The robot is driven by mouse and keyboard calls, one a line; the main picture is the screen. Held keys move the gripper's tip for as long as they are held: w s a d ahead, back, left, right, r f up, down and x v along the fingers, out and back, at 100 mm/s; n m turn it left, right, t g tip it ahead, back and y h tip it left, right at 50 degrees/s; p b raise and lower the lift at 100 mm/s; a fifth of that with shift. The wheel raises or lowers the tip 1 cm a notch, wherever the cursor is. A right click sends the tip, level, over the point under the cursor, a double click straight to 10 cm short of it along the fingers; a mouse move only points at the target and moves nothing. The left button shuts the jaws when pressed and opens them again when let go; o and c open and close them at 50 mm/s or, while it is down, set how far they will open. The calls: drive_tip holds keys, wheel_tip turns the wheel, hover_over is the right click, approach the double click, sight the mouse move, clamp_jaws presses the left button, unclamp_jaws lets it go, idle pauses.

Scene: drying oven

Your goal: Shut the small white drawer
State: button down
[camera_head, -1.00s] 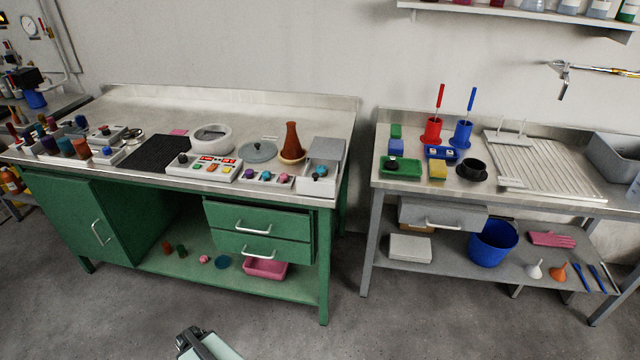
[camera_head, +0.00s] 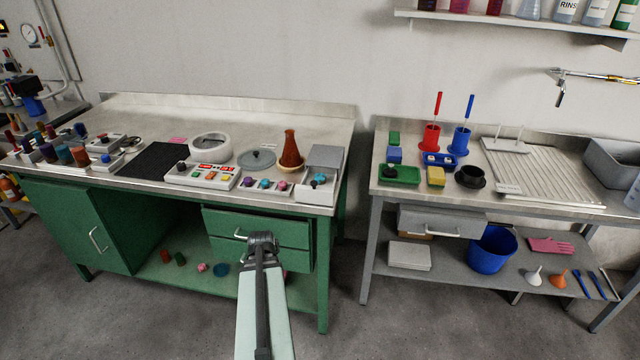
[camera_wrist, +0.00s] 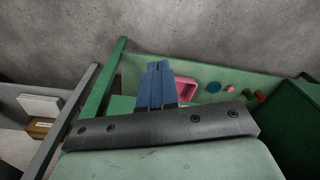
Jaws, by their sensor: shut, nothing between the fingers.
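The palest drawer I see is a light grey one (camera_head: 415,221) with a white bar handle, under the top of the right bench in the head view. I cannot tell how far it stands out. A small whitish box (camera_head: 311,197) with a teal knob sits at the green bench's right end; I cannot tell whether part of it is a drawer. My gripper (camera_wrist: 158,67) is shut and empty, with blue fingers together in the wrist view. In the head view my arm's end is in front of the green drawers, left of the grey drawer and apart from it; the fingertips are hidden there.
The green bench (camera_head: 210,279) has two green drawers (camera_head: 285,231) close to my arm's end. Under the right bench (camera_head: 560,208) are a white box (camera_head: 409,256) and a blue bucket (camera_head: 491,252). A pink tray (camera_wrist: 187,88) lies on the green bench's shelf. Floor shows between the benches.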

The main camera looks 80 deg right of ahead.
drive_tip(key=s+d+r+m+t+h, duration=0.1)
drive_tip(key=s+d+r+m+h, duration=0.1)
drive_tip(key=s+d+r, duration=0.8)
drive_tip(key=s+d+r+m+h, duration=0.2)
drive_tip(key=s+d+r, duration=0.3)
drive_tip(key=s+r, duration=0.8)
wheel_tip(320, 180, up, 16)
drive_tip(key=n+t, duration=0.3)
drive_tip(key=n, duration=0.5)
drive_tip(key=w+a+n+t+y, duration=0.2)
drive_tip(key=a+n, duration=0.1)
drive_tip(key=n, duration=1.1)
drive_tip(key=d+r+x, duration=0.1)
drive_tip(key=d+x, duration=0.2)
drive_tip(key=x, duration=0.9)
drive_tip(key=shift+w+f, duration=0.25)
drive_tip(key=shift+w, duration=0.2)
